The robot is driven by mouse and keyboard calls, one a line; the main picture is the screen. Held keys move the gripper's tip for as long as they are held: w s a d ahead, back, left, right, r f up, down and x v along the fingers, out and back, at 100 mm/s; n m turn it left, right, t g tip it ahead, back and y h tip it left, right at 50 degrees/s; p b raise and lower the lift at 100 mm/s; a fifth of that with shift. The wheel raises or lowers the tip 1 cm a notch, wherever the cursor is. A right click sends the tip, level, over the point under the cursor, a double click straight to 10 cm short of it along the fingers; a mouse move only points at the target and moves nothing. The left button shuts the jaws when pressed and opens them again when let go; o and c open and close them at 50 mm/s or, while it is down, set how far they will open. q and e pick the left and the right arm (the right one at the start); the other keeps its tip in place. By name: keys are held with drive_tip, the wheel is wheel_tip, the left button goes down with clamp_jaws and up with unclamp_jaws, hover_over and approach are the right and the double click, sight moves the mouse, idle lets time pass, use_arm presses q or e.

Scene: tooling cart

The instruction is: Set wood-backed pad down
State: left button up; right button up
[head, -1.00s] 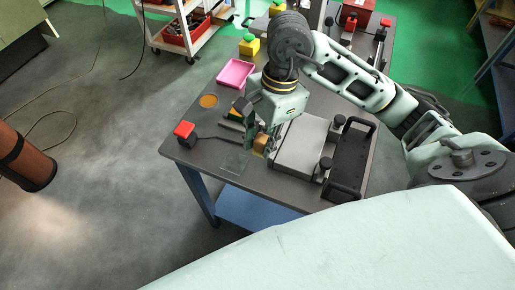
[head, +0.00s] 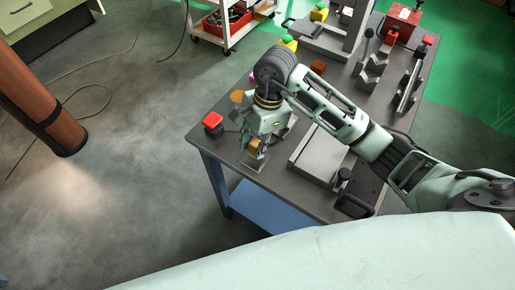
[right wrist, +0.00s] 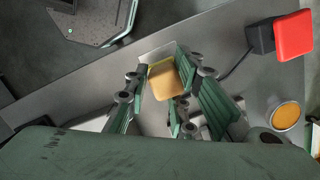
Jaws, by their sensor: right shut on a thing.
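My right gripper (head: 260,144) is shut on the wood-backed pad (head: 253,147), a small tan wooden block. In the right wrist view the pad (right wrist: 165,84) sits between the green fingers (right wrist: 166,98), with a thin yellowish edge along its top left. A pale square plate (head: 252,165) lies on the table near its front-left edge, directly below the gripper in the head view. In the right wrist view part of the plate (right wrist: 157,54) shows behind the pad. I cannot tell whether the pad touches it. My left gripper is out of view.
A red button on a black box (head: 213,121) stands left of the gripper, and an orange disc (right wrist: 286,115) lies nearby. A grey flat block (head: 308,155) and a black-handled fixture (head: 353,195) are to the right. The table's front edge is close.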

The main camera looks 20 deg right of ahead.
wheel_tip(320, 180, down, 4)
drive_tip(key=shift+s+r+p, duration=0.1)
drive_tip(key=shift+r+p, duration=0.1)
drive_tip(key=shift+p, duration=0.35)
drive_tip(key=shift+f, duration=0.1)
drive_tip(key=o, duration=0.6)
drive_tip(key=shift+f, duration=0.1)
drive_tip(key=shift+c, duration=0.2)
drive_tip(key=o, duration=0.5)
drive_tip(key=shift+c, duration=0.2)
